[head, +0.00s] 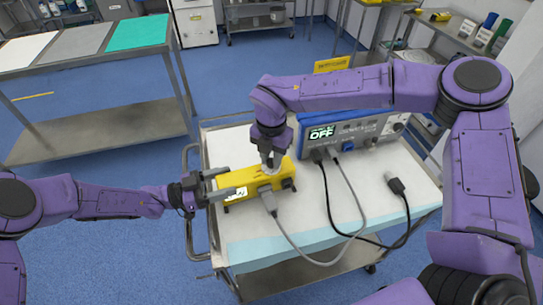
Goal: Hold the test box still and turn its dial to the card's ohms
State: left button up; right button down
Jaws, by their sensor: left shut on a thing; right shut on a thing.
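The yellow test box (277,183) lies on the white-topped cart, with a small white label or display on its front near the left end. My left gripper (212,188) is shut on the left end of the box. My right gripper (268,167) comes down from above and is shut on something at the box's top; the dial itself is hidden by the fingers. No card with a readable ohms value can be made out. A yellow sign (331,64) stands behind the arm, its text too small to read.
A blue and grey unit (352,130) with a display reading "OFF" stands behind the box. Grey and black cables run across the cart top (290,229), and a dark plug (396,186) lies at right. A side table (87,44) stands at far left.

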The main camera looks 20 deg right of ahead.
jog(key=n, duration=0.5)
jog(key=shift+n, duration=0.3)
jog(key=n, duration=0.9)
jog(key=shift+n, duration=2.7)
jog(key=c, duration=0.9)
grip_release()
jog(key=shift+o, duration=0.2)
